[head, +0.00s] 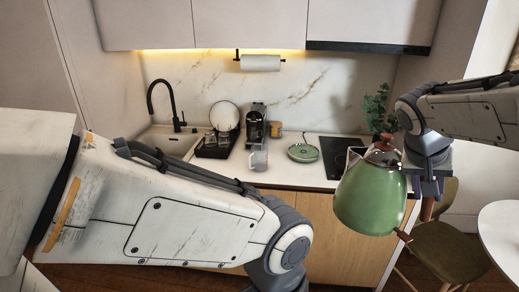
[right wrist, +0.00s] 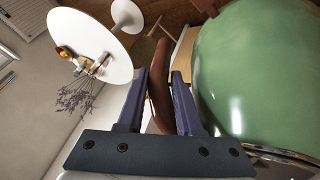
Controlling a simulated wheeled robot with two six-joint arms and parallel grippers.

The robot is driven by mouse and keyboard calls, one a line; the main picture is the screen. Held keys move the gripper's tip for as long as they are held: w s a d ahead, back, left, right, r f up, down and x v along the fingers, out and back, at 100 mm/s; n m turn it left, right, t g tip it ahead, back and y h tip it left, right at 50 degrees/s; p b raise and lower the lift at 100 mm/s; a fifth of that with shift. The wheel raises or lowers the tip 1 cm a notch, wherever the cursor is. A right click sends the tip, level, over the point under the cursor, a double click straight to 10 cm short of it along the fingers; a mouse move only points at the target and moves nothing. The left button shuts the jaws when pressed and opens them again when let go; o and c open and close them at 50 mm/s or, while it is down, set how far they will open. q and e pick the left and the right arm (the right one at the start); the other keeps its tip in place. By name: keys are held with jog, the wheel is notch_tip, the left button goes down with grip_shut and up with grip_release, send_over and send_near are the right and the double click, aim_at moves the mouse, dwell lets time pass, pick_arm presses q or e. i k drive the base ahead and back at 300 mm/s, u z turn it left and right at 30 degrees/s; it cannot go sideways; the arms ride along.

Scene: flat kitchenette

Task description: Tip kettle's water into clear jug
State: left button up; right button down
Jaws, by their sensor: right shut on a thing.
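In the right wrist view the gripper's fingers (right wrist: 162,98) are shut on the kettle's brown handle (right wrist: 158,75), and the green body (right wrist: 262,70) fills the right side. The clear jug (head: 258,158) appears to be the small see-through vessel on the counter, left of the green plate, well apart from the kettle. My left arm crosses the lower left; its gripper is out of frame.
On the counter are a green round dish (head: 303,153), a coffee machine (head: 256,125), a dark dish rack (head: 212,146) and a black hob (head: 338,152). A stool (head: 450,250) and a white round table (head: 502,228) stand at the right. Counter front is bare near the jug.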

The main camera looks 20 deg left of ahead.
aim_at(258, 155)
jog(key=u, duration=0.8)
jog(key=i, duration=1.65)
